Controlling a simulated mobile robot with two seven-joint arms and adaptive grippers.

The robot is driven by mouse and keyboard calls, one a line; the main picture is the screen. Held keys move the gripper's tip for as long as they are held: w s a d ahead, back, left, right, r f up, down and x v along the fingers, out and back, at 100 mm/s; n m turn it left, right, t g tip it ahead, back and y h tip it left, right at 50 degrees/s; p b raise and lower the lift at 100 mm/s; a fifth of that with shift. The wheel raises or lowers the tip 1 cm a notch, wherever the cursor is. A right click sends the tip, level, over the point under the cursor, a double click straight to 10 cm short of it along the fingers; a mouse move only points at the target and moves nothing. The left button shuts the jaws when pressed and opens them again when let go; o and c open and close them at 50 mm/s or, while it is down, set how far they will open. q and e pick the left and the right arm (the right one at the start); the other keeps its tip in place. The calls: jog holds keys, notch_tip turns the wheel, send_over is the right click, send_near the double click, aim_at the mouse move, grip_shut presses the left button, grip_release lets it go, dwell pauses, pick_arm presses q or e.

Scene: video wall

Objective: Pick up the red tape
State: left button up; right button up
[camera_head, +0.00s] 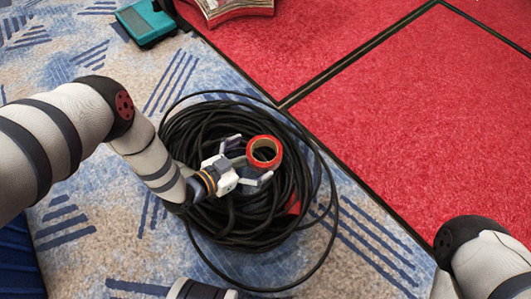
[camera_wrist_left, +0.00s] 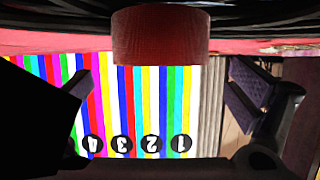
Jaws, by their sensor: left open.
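The red tape (camera_head: 264,165) is a small ring on or just above the coil of black cable, its hole facing the head camera. In the left wrist view the tape (camera_wrist_left: 160,36) shows from its side as a dark red band at the top centre. My left gripper (camera_head: 247,161) is open over the coil, with one finger to each side of the tape's near left edge. The fingers look apart from it. In the wrist view the fingers stand wide at left and right.
The black cable coil (camera_head: 185,140) lies on blue-grey patterned carpet (camera_head: 350,255), with a loose loop around it. Red carpet (camera_head: 430,110) with dark seams lies to the right. A teal case (camera_head: 146,22) stands upper left. A striped video wall (camera_wrist_left: 140,100) shows in the wrist view.

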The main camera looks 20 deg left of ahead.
aim_at(274, 145)
pick_arm(q)
jog(key=b+x, duration=0.2)
jog(key=x, duration=0.3)
jog(key=shift+c, duration=0.6)
jog(key=c, duration=1.2)
jog(key=shift+o, duration=0.2)
jog(key=shift+r, duration=0.1)
